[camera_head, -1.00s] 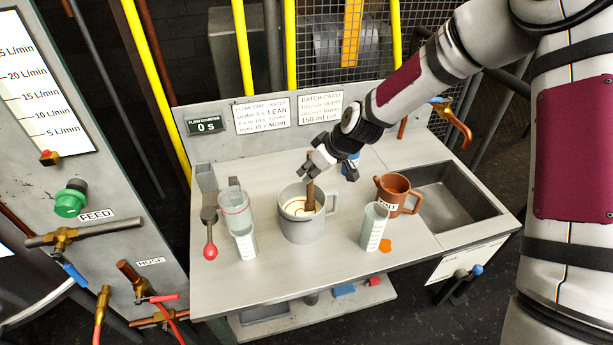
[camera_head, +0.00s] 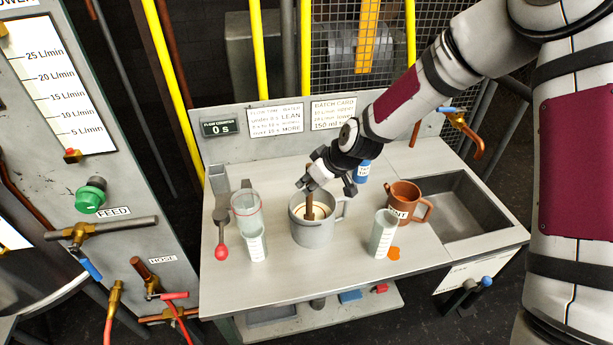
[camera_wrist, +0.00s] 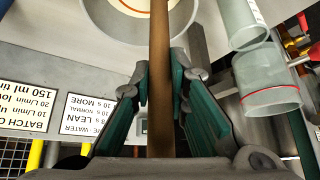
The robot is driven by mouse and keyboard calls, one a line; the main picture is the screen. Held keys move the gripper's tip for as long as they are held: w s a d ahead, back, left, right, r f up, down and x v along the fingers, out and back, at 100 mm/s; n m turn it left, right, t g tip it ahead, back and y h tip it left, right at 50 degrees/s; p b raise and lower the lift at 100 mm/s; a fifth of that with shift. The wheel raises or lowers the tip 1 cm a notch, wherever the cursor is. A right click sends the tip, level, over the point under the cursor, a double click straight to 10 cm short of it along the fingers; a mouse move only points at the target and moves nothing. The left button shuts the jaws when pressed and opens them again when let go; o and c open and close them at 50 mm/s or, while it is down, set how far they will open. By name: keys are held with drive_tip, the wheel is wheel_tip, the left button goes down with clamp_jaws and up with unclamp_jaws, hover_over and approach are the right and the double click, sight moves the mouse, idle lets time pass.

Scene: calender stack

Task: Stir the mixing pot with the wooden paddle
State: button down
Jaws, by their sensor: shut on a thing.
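The grey mixing pot (camera_head: 312,233) with a side handle stands on the grey bench, with pale contents visible inside its rim. The wooden paddle (camera_head: 309,206) stands in the pot, its lower end hidden in the contents. My gripper (camera_head: 313,182) is above the pot, shut on the paddle's upper part. In the wrist view the paddle (camera_wrist: 159,50) runs between the two green-padded fingers of my gripper (camera_wrist: 161,85), and the pot's rim (camera_wrist: 100,22) shows at the top.
Clear measuring vessels (camera_head: 246,210) stand left of the pot, beside a red-ended tool (camera_head: 221,250). A sink (camera_head: 470,205) lies beyond. The bench front (camera_head: 300,275) is clear.

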drive_tip(key=shift+w+d+b, duration=0.9)
drive_tip(key=shift+w+d, duration=0.3)
drive_tip(key=shift+w, duration=0.75)
wheel_tip(320, 180, up, 15)
drive_tip(key=s+a+p, duration=0.1)
drive_tip(key=p, duration=0.5)
drive_tip(key=shift+s+a, duration=0.25)
drive_tip(key=shift+s, duration=0.1)
